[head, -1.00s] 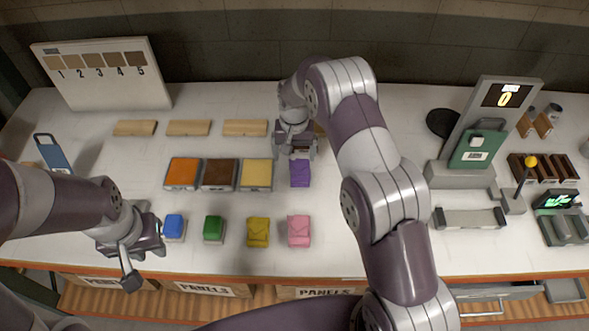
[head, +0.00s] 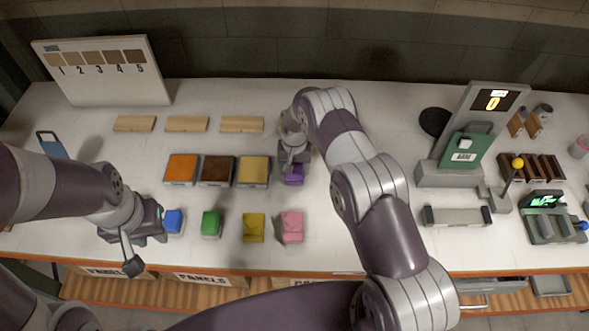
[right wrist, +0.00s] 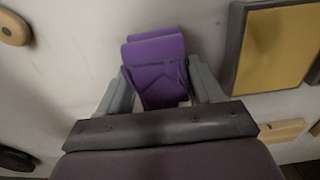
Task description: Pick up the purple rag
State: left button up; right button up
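The purple rag (head: 294,175) lies folded on the white table, right of the yellow block and behind the pink rag. My right gripper (head: 292,167) is low over it and hides its back part in the head view. In the right wrist view the purple rag (right wrist: 157,70) lies between the two grey fingers (right wrist: 160,85), one on each side. The fingers look open, with a thin gap at the right one; firm contact is not visible. My left gripper (head: 143,240) is open and empty at the front left, near the blue block.
An orange block (head: 181,168), a brown block (head: 218,170) and a yellow block (head: 254,170) stand left of the rag. In front are blue (head: 173,221), green (head: 211,223), mustard (head: 254,227) and pink (head: 291,226) items. A scale (head: 449,173) stands at right.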

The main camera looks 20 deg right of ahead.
aim_at(295, 165)
jog(key=shift+d, duration=0.15)
jog(key=shift+r, duration=0.1)
jog(key=shift+w+r+b, duration=0.1)
jog(key=shift+r+b, duration=0.15)
jog(key=shift+b, duration=0.15)
notch_tip(295, 165, up, 3)
jog(key=shift+r+b, duration=0.1)
jog(key=shift+b, duration=1.05)
jog(key=s+r+b, duration=0.1)
jog(key=s+r, duration=0.1)
jog(key=s, duration=0.2)
jog(key=s+a+r+b, duration=0.1)
jog(key=s+r, duration=0.1)
jog(key=s, duration=0.2)
jog(key=s+r+b, duration=0.1)
jog(key=s+r, duration=0.2)
jog(key=shift+s+a, duration=0.35)
jog(key=shift+s, duration=0.05)
